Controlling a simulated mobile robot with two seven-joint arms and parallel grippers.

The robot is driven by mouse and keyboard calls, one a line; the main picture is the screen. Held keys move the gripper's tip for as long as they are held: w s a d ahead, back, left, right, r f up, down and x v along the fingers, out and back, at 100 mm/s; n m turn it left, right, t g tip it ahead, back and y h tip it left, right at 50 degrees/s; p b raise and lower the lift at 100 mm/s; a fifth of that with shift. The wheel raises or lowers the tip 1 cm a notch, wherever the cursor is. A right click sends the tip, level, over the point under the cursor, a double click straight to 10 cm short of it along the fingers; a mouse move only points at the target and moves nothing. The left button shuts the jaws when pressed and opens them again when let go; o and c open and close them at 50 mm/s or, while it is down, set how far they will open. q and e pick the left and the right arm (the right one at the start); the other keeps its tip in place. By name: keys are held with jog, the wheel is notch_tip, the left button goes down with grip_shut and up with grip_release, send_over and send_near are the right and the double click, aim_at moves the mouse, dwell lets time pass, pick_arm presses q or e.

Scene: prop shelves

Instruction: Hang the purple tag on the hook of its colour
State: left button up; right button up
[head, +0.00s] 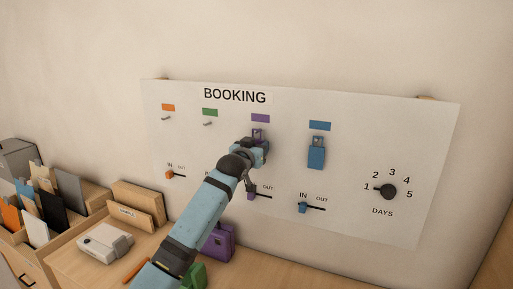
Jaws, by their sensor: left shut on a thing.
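My left gripper (256,145) is raised in front of the white booking board, just below the purple colour label (260,118). It is shut on the purple tag (257,134), whose upper part shows above the jaws. The purple hook is hidden behind the tag and gripper, so I cannot tell whether the tag is around it. My right gripper is not in view.
The board (430,150) has bare hooks under the orange (168,107) and green (210,112) labels. A blue tag (316,153) hangs under the blue label. Sliders and a days dial (388,191) sit lower. Purple (219,241) and green (194,275) objects stand below.

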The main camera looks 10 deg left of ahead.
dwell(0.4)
pick_arm(q)
jog(key=o, duration=0.9)
jog(key=shift+o, duration=0.2)
jog(key=s+a, duration=0.2)
jog(key=s, duration=0.9)
jog(key=s+f+g, duration=0.2)
jog(key=s+f, duration=0.6)
jog(key=f, duration=0.6)
jog(key=s+f+g, duration=0.1)
jog(key=s+f, duration=0.6)
jog(key=f, duration=0.6)
jog(key=s+f+g, duration=0.1)
jog(key=s+f, duration=0.5)
jog(key=s, duration=0.3)
jog(key=s+f+g, duration=0.1)
jog(key=s+f, duration=0.5)
jog(key=s, duration=0.3)
jog(key=s+a+f+g, duration=0.1)
jog(key=s+f, duration=0.5)
jog(key=s, duration=0.3)
jog(key=shift+g+y, duration=0.3)
jog(key=shift+g, duration=0.1)
